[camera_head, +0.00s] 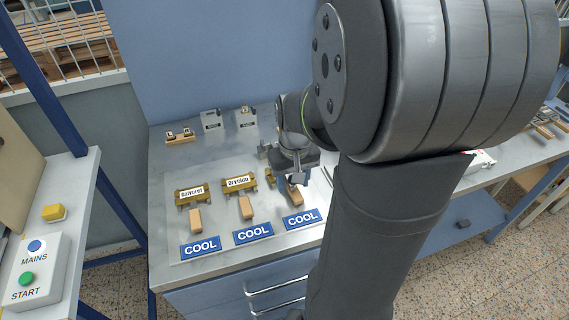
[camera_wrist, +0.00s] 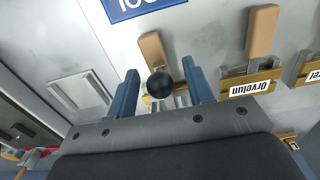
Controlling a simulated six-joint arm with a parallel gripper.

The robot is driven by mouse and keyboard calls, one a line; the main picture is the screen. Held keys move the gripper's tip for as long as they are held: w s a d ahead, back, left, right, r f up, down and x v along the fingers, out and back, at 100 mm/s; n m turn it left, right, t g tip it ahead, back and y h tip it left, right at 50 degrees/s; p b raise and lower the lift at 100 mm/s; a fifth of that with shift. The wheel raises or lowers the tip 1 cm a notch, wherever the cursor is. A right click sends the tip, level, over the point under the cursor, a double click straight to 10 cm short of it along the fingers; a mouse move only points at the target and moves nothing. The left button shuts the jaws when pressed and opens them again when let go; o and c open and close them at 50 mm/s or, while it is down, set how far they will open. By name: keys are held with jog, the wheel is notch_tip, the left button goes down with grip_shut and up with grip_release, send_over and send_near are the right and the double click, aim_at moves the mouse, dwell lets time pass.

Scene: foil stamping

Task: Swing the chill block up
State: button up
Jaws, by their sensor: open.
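My gripper (camera_head: 297,178) is over the right-hand of three stations on the bench plate and hides much of it. In the wrist view its blue fingers (camera_wrist: 160,70) are apart. A round black knob (camera_wrist: 160,85) sits between them, with a gap on each side; I cannot tell whether it belongs to the chill block. Just beyond the knob is a wooden handle (camera_wrist: 153,47), which also shows in the head view (camera_head: 295,198). The brass holder (camera_wrist: 160,101) at this station is partly hidden by the fingers and knob.
Two brass holders with name plates, "Balveret" (camera_head: 192,192) and "Orvelun" (camera_head: 238,181), stand to the left, each with a wooden handle. Blue COOL signs (camera_head: 253,233) line the front. Small blocks (camera_head: 180,136) stand at the back. A MAINS/START box (camera_head: 34,268) is far left.

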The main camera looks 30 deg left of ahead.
jog(key=shift+c, duration=0.2)
jog(key=c, duration=0.8)
jog(key=shift+o, duration=0.2)
jog(key=shift+r, duration=0.15)
jog(key=shift+w+a+r, duration=0.2)
jog(key=shift+r, duration=0.6)
jog(key=shift+w+a+r, duration=0.2)
jog(key=shift+r, duration=0.6)
jog(key=shift+r, duration=0.1)
jog(key=shift+w+a+r, duration=0.2)
jog(key=shift+r, duration=0.3)
jog(key=shift+w+a+r, duration=0.15)
jog(key=shift+r, duration=0.35)
jog(key=shift+w+a+r, duration=0.2)
jog(key=shift+r, duration=0.3)
